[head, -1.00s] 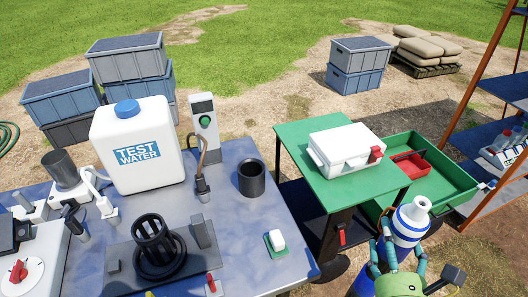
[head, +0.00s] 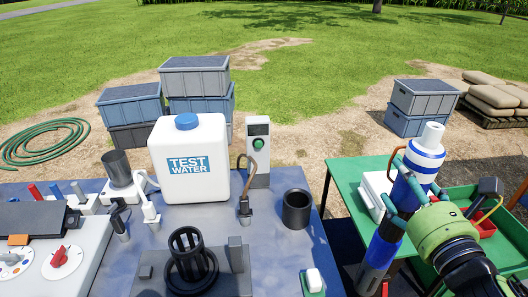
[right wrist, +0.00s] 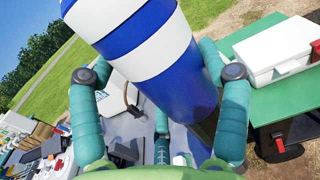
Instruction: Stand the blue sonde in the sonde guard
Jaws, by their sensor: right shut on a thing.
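The blue sonde is a long cylinder with blue and white bands at its upper end (head: 425,155) and a blue lower part. My right gripper (head: 409,190) is shut around it and holds it tilted at the right, beyond the table's right edge. In the right wrist view the banded sonde (right wrist: 150,40) fills the space between the teal fingers of the gripper (right wrist: 158,80). The sonde guard, a black slotted cage (head: 189,262), stands on a grey base on the blue table, well left of the sonde. My left gripper is not in view.
A black open cup (head: 296,209) stands on the table between guard and sonde. A small white block (head: 314,280) lies at the front right.

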